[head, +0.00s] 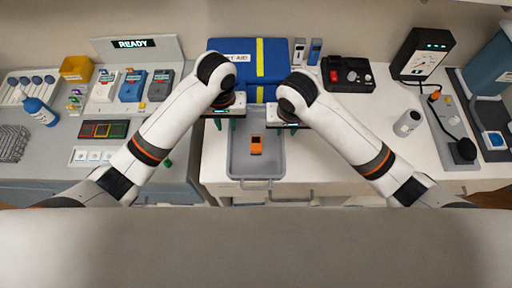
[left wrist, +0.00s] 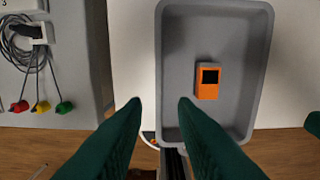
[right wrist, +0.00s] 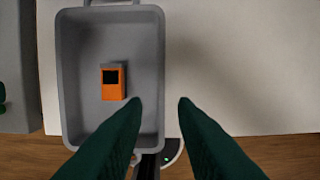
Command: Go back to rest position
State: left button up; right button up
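My left gripper (head: 226,122) hangs over the left side of the grey tray in the head view. In the left wrist view its green fingers (left wrist: 160,104) are apart with nothing between them. My right gripper (head: 285,125) hangs over the tray's right side. In the right wrist view its fingers (right wrist: 161,103) are also apart and empty. An orange device with a dark screen (head: 256,145) lies in the grey tray (head: 240,168), between and below the grippers. It also shows in the left wrist view (left wrist: 207,92) and the right wrist view (right wrist: 112,92).
A blue first aid box (head: 224,58) stands behind the tray. Chargers and a spray bottle (head: 40,112) are on the left counter. White table beside the tray is clear.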

dwell(0.4)
